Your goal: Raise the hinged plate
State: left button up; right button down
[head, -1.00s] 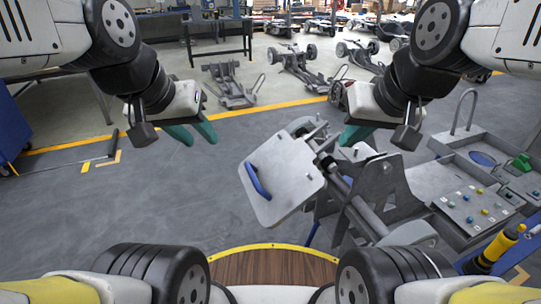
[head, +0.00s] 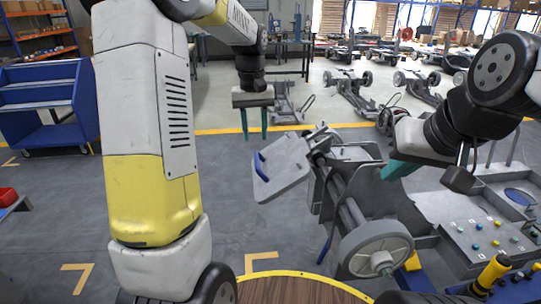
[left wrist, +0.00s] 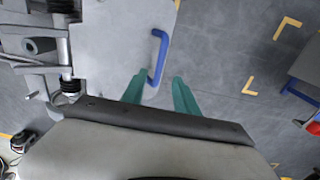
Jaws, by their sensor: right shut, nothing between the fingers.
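The hinged plate (head: 284,172) is a flat grey metal panel on the near left of a grey chassis fixture (head: 345,195). It slopes down to the left. A blue bar handle (head: 260,166) is fixed near its outer left edge. My left gripper (head: 254,135) is open and empty, pointing down beyond the handle in the head view. In the left wrist view, the handle (left wrist: 160,52) lies ahead of the open fingers (left wrist: 160,88), with its near end between their lines, apparently untouched. My right gripper (head: 394,171) is shut and empty above the fixture, right of the plate.
A control panel (head: 485,240) with coloured knobs stands at the right, with a yellow and black post (head: 490,272) in front. A wheel (head: 375,247) is on the fixture's near end. A blue cart (head: 45,100) stands at the left. The floor left of the plate is clear.

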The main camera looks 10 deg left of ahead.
aim_at(257, 159)
pick_arm(q)
notch_tip(257, 159, down, 8)
jog(key=shift+d+f, duration=0.1)
jog(key=shift+d, duration=0.05)
dwell(0.3)
grip_shut()
jog(key=shift+w, duration=0.1)
dwell(1.3)
